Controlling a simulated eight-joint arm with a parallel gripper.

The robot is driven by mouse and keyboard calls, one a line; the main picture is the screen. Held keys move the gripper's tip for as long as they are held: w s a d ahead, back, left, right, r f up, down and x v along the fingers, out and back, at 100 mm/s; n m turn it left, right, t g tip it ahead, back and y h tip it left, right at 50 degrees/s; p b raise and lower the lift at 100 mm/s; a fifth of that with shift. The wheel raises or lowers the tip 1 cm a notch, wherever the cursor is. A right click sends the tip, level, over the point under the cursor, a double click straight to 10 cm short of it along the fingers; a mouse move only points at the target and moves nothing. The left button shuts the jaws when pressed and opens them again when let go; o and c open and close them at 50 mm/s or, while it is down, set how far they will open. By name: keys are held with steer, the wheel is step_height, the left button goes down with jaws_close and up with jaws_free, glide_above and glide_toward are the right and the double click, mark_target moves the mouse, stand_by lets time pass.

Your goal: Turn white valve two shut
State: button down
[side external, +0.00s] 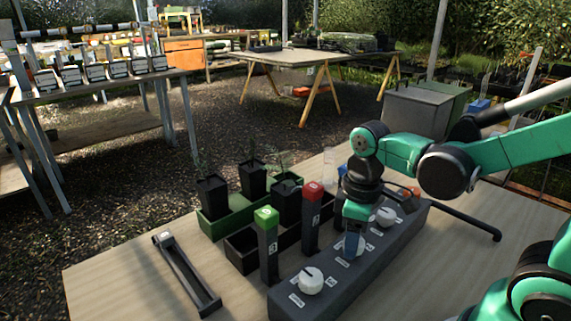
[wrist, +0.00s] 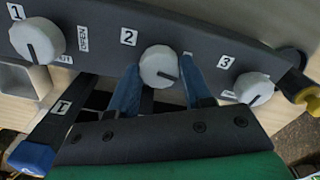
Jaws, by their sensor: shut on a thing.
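White valve two is a round white knob (wrist: 158,66) below the label 2 on the dark valve block (side external: 285,305). In the wrist view its black pointer line runs toward the lower right. My gripper (wrist: 160,68) has its blue fingers shut on this knob, one on each side. In the side view my gripper (side external: 351,243) reaches down onto the middle knob and mostly hides it. The words beside valve two are mostly hidden by a finger. White knob one (wrist: 37,41) is at the left, and white knob three (wrist: 254,88) is at the right.
A green-capped post (side external: 267,245) and a red-capped post (side external: 312,218) stand close beside the block. Black pots (side external: 213,197) stand in a green tray (side external: 215,228) behind them. A dark slotted holder (side external: 187,275) lies at the left, with bare tabletop around it.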

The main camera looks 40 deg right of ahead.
steer(key=m, duration=1.2)
steer(key=shift+d, duration=0.1)
steer(key=shift+m, duration=2.1)
steer(key=shift+c, duration=1.8)
jaws_free()
